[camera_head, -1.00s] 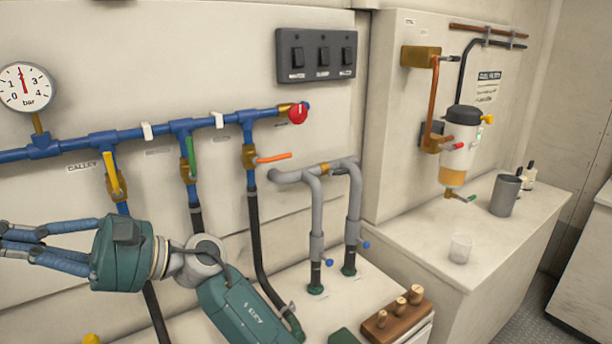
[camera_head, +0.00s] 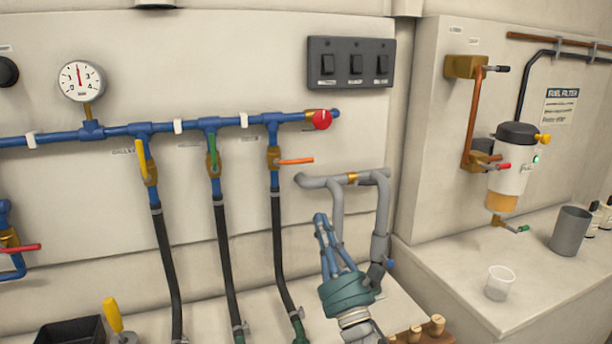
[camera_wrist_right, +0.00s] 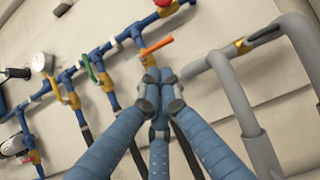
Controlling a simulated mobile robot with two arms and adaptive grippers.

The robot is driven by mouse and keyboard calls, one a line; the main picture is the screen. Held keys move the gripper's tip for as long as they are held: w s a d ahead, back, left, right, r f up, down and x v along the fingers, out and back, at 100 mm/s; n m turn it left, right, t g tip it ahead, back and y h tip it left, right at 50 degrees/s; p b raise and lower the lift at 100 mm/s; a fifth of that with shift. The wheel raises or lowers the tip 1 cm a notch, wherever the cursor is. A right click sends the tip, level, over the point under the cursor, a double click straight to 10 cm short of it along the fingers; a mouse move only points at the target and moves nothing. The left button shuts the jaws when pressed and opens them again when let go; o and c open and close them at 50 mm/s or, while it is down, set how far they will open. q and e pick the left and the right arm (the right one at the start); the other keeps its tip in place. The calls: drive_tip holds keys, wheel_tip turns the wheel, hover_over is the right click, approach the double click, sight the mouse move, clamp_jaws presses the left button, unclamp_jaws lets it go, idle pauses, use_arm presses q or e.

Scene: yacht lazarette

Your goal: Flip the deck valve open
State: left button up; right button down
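The valve with the orange lever (camera_head: 296,161) is the rightmost of three on the blue pipe. Its brass body (camera_head: 273,159) is above a black hose, and the lever sticks out sideways to the right, across the vertical pipe. The label beside it is too small to read, so I cannot confirm it says deck. My right gripper (camera_head: 321,217) points up, below and right of the lever, in front of the grey pipes. In the right wrist view its fingertips (camera_wrist_right: 159,84) are together and empty, below the orange lever (camera_wrist_right: 157,45) in the picture. My left gripper is not in view.
Yellow (camera_head: 143,160) and green (camera_head: 213,150) levers on the neighbouring valves lie along their pipes. A red knob (camera_head: 321,119) ends the blue pipe. Grey bent pipes (camera_head: 382,205) stand close behind and right of my right gripper. A clear cup (camera_head: 499,283) stands on the right counter.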

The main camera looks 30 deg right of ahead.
drive_tip(key=p, duration=0.6)
approach(300, 163)
drive_tip(key=x, duration=0.6)
drive_tip(key=shift+w+d, duration=0.1)
drive_tip(key=shift+w, duration=0.05)
drive_tip(key=shift+w+r, duration=0.1)
drive_tip(key=shift+w, duration=0.2)
